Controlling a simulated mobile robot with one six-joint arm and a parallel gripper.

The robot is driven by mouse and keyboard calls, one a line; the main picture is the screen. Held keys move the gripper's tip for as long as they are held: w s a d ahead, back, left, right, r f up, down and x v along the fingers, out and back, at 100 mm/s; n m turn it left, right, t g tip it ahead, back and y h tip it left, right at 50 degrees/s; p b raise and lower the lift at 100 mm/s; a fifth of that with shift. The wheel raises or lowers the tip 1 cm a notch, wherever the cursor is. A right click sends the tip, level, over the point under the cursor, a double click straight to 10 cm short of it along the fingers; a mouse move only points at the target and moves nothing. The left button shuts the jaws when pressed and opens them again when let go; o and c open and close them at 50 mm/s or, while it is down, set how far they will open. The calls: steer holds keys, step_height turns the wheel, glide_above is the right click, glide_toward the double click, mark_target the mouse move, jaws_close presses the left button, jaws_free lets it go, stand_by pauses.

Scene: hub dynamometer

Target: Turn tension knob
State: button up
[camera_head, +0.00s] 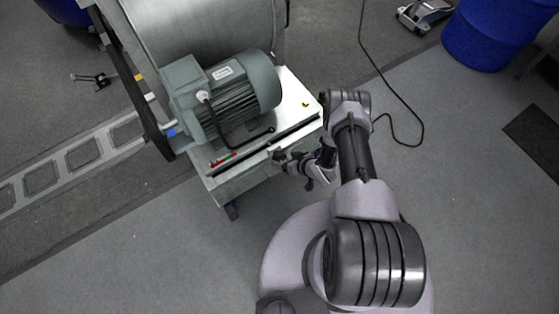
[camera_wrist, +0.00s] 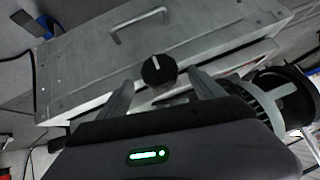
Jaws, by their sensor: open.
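The tension knob (camera_wrist: 159,70) is round and black with a white pointer line, which points roughly up in the wrist view. It sits on the front of a grey metal panel (camera_wrist: 85,72). My gripper (camera_wrist: 161,80) is open, with one finger on each side of the knob in this view. I cannot tell whether the fingers touch it. In the head view my gripper (camera_head: 306,167) is at the front edge of the machine cart (camera_head: 236,176), and the knob cannot be made out there.
A grey-green motor (camera_head: 235,92) stands on the cart beside a large metal drum (camera_head: 195,30). A bent metal handle (camera_wrist: 140,28) is on the panel. A blue barrel (camera_head: 487,35) and a dark cable (camera_head: 385,80) are at the right. The floor at the lower left is clear.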

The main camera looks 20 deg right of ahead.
mark_target(282, 158)
steer(key=b+x, duration=0.1)
steer(key=x, duration=0.4)
steer(key=shift+b, duration=0.35)
steer(key=shift+r, duration=0.1)
steer(key=c, duration=1.4)
steer(key=shift+p, duration=0.3)
